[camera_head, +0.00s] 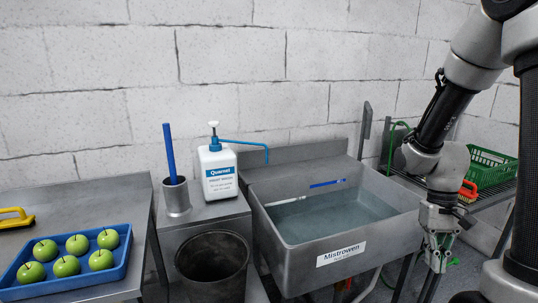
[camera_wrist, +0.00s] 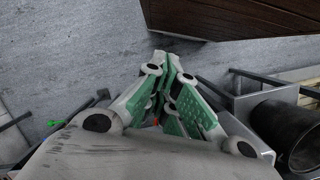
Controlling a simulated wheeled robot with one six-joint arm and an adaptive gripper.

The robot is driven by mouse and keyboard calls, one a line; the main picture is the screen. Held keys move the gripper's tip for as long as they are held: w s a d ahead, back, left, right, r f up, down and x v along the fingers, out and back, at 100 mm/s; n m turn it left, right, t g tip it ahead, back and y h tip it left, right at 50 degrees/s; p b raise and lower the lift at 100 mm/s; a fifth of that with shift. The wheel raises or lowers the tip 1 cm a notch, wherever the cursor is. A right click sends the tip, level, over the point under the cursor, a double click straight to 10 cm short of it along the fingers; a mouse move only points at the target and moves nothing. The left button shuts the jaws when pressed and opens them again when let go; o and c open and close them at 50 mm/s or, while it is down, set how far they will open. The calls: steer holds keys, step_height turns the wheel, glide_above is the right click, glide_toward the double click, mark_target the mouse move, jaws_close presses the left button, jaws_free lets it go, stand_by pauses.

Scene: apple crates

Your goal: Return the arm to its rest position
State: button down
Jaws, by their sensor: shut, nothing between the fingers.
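My arm comes in from the upper right of the head view and hangs in front of the right side of the steel sink. My gripper (camera_head: 437,262) points down, clear of the sink's right front corner. In the wrist view, the green-padded fingers of my gripper (camera_wrist: 165,62) meet at the tips with nothing between them. The sink (camera_head: 330,262) holds water, and a blue and white item lies in it. The wrist view shows grey floor beyond the fingers.
A blue tray (camera_head: 75,284) of several green apples lies on the left table. A white pump bottle (camera_head: 219,172) and a dark bin (camera_head: 212,240) stand left of the sink. A green crate (camera_head: 490,166) sits on the right rack. A brown panel (camera_wrist: 240,15) shows in the wrist view.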

steer(key=s+a+r+t, duration=0.1)
steer(key=s+r+t, duration=0.1)
steer(key=r, duration=0.4)
steer(key=s+a+r+n+t, duration=0.1)
steer(key=s+r+t, duration=0.2)
steer(key=r, duration=0.4)
steer(key=s+a+r+t, duration=0.1)
steer(key=s+r+t, duration=0.1)
steer(key=r, duration=0.5)
steer(key=shift+s+t, duration=0.25)
steer(key=shift+t, duration=0.05)
